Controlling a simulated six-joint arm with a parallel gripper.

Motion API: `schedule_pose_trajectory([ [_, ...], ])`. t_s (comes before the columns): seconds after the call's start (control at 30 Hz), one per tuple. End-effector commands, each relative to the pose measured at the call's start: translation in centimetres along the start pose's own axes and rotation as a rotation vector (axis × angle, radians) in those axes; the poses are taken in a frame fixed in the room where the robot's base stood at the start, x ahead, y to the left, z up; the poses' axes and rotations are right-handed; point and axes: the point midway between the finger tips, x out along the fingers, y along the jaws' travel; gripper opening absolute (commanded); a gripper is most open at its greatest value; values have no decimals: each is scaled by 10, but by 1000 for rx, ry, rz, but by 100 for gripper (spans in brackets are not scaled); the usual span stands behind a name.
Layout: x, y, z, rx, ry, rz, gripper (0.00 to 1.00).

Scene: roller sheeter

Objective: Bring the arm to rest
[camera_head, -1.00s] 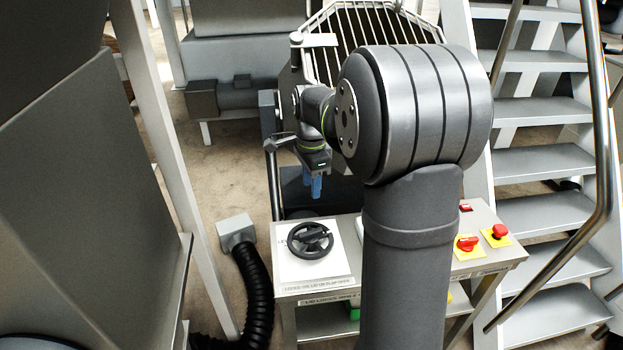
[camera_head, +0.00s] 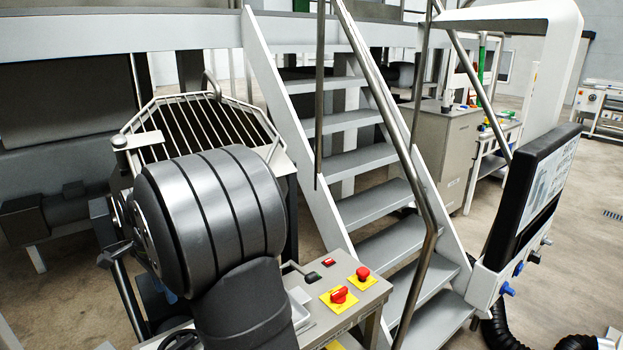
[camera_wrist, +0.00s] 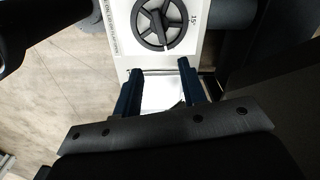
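My gripper (camera_wrist: 158,80) shows in the wrist view as two blue fingers held apart, with nothing between them. It is above the machine table, near the black handwheel (camera_wrist: 158,24) on its white plate. In the head view my large grey arm joint hides most of the gripper; only a bit of blue shows low at the left. The same handwheel (camera_head: 180,340) is just visible at the bottom edge there, partly cut off.
A barred guard (camera_head: 205,130) stands behind my arm. Metal stairs (camera_head: 360,170) and a screen panel (camera_head: 535,190) are to the right.

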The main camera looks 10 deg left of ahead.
Motion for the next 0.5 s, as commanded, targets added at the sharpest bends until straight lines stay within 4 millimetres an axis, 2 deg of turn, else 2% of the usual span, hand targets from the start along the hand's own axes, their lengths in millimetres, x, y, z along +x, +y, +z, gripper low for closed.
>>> schedule_pose_trajectory([
  [0.17, 22, 1, 0, 0, -1, 4, 38],
  [0.5, 89, 1, 0, 0, -1, 5, 38],
])
